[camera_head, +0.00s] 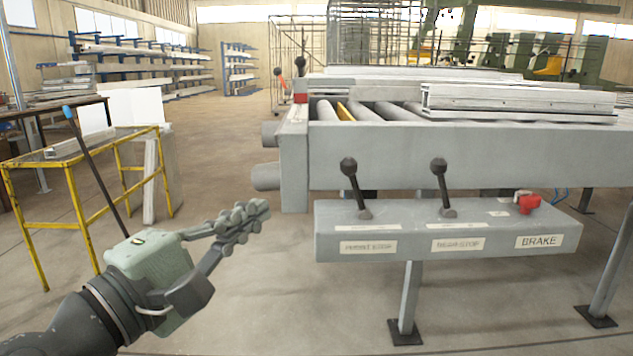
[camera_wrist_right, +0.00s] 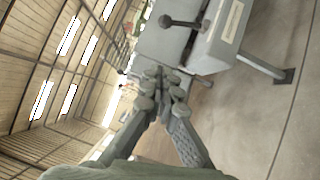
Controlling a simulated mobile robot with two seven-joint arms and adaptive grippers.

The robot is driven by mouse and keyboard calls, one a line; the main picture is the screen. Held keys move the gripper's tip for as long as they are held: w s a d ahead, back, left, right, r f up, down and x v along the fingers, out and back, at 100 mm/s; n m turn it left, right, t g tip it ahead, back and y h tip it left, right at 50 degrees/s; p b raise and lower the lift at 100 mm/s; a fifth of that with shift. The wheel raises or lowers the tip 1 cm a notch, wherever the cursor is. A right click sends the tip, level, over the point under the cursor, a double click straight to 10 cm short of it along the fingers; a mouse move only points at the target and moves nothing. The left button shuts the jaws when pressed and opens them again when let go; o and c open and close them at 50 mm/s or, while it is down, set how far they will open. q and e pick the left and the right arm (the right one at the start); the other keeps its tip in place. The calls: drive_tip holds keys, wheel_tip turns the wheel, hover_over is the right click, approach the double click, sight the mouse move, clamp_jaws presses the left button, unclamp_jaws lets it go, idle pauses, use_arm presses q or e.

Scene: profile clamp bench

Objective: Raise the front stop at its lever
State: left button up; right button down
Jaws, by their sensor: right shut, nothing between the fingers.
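The control box (camera_head: 345,222) carries two levers with black ball knobs. The left lever (camera_head: 354,186) stands above a blurred label that seems to read front stop, and leans slightly back to the left. A second lever (camera_head: 443,188) stands to its right over another blurred label. My right gripper (camera_head: 258,212) is shut and empty, left of the control box and apart from the left lever. The right wrist view shows the closed fingertips (camera_wrist_right: 163,80), with a black-knobbed lever (camera_wrist_right: 182,22) on the box beyond them. My left gripper is not in view.
A red knob (camera_head: 529,204) sits at the box's right end above the BRAKE label. The roller bench (camera_head: 450,155) stands behind, with pale profiles (camera_head: 520,102) on top. A yellow frame table (camera_head: 85,155) stands at the left. The floor between it and the box is clear.

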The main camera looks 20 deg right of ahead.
sight(355, 189)
drive_tip(key=x, duration=0.4)
drive_tip(key=s+d+p+x, duration=0.1)
drive_tip(key=x, duration=0.7)
drive_tip(key=shift+s+d+r, duration=0.15)
drive_tip(key=shift+s+r, duration=0.1)
drive_tip(key=shift+s, duration=0.15)
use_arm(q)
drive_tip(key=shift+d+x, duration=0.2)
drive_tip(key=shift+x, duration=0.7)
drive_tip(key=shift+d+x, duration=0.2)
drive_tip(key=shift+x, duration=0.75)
use_arm(e)
drive_tip(key=shift+d, duration=0.6)
use_arm(q)
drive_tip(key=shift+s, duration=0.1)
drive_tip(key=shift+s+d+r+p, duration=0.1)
drive_tip(key=shift+p, duration=0.2)
use_arm(e)
drive_tip(key=shift+w+r, duration=0.1)
